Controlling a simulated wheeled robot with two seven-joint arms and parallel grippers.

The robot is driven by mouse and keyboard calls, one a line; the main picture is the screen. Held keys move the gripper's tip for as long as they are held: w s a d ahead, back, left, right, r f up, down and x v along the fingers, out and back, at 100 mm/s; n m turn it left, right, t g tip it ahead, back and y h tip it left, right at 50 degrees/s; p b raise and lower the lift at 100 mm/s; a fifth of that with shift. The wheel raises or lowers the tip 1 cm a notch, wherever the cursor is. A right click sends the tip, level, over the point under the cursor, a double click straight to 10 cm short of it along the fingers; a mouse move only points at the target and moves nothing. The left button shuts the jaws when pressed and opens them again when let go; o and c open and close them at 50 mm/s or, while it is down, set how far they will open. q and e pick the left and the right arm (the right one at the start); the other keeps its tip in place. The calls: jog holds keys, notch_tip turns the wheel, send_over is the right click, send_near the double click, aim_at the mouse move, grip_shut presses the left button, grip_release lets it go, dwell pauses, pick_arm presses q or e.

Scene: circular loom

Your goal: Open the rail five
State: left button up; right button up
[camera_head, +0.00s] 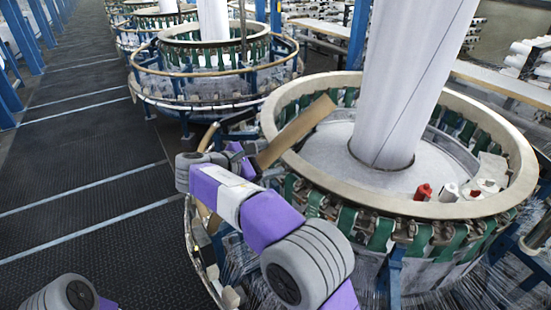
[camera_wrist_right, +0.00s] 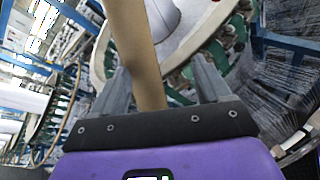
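A tan rail piece (camera_head: 297,130) of the near circular loom stands tilted up, its free end rising to the right in front of the cream ring. In the right wrist view the tan rail (camera_wrist_right: 133,45) runs between the two grey fingers. My right gripper (camera_wrist_right: 160,68) is open around it. The rail lies near the left finger, with a clear gap to the right finger. In the head view my right gripper (camera_head: 254,158) is at the lower end of the rail, partly hidden by my arm. I cannot read any rail number. My left gripper is out of view.
The near loom's cream ring (camera_head: 435,207) has green straps below it and a white column (camera_head: 408,80) in its middle. A red spool (camera_head: 423,192) sits inside. More looms (camera_head: 215,55) stand behind. The dark floor aisle (camera_head: 80,190) at left is clear.

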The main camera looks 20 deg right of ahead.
jog(key=shift+a, duration=0.1)
jog(key=p+v, duration=0.1)
jog(key=v, duration=0.7)
jog(key=shift+a, duration=0.3)
dwell(0.6)
jog(key=shift+s+r, duration=0.1)
jog(key=shift+r, duration=0.05)
dwell(0.3)
